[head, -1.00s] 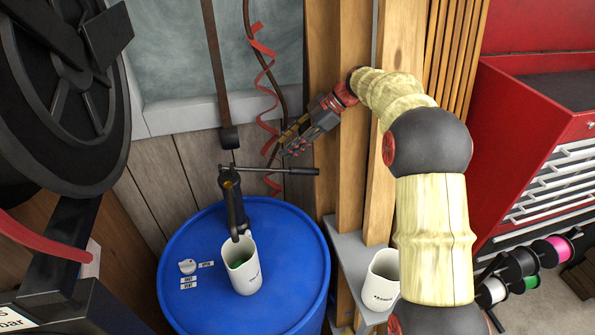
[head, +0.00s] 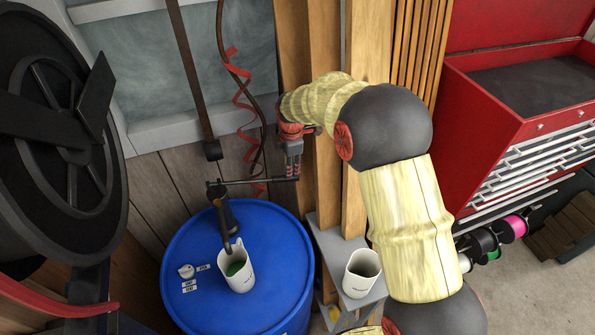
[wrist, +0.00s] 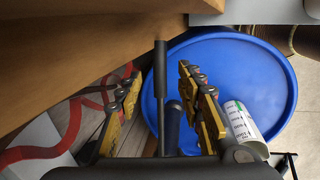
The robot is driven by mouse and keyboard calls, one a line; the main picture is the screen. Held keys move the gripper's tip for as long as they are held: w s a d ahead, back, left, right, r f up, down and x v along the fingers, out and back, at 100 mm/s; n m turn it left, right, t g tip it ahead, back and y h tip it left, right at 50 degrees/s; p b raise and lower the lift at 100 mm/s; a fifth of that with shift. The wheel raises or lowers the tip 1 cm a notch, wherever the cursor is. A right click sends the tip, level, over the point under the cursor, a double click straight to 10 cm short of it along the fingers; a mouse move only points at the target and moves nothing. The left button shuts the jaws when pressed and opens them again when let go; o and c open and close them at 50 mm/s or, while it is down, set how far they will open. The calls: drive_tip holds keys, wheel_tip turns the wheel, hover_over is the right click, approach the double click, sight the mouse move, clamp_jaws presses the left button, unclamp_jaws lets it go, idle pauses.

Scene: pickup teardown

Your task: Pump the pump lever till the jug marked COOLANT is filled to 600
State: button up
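The pump lever (head: 260,181) is a dark bar running right from the head of the pump (head: 229,215) on the blue drum. My gripper (head: 293,172) points down at the lever's free end. In the wrist view, my gripper (wrist: 162,105) is open, with the lever's handle (wrist: 160,85) between its fingers and gaps on both sides. A white jug (head: 239,278) stands on the drum below the spout, with green liquid inside. Its scale side shows in the wrist view (wrist: 238,122), but the liquid level against the marks is unclear. The jug's name is too small to read.
A second white jug (head: 361,276) stands on a grey shelf (head: 325,245) at right. Wooden posts (head: 325,190) stand close beside my gripper. A red coiled hose (head: 243,100) hangs behind the lever.

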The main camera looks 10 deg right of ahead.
drive_tip(key=f, duration=0.2)
drive_tip(key=w+f, duration=0.1)
drive_tip(key=f, duration=0.4)
drive_tip(key=shift+w+a+f+p, duration=0.2)
drive_tip(key=shift+a+f+p, duration=0.1)
drive_tip(key=shift+c, duration=1.3)
clamp_jaws()
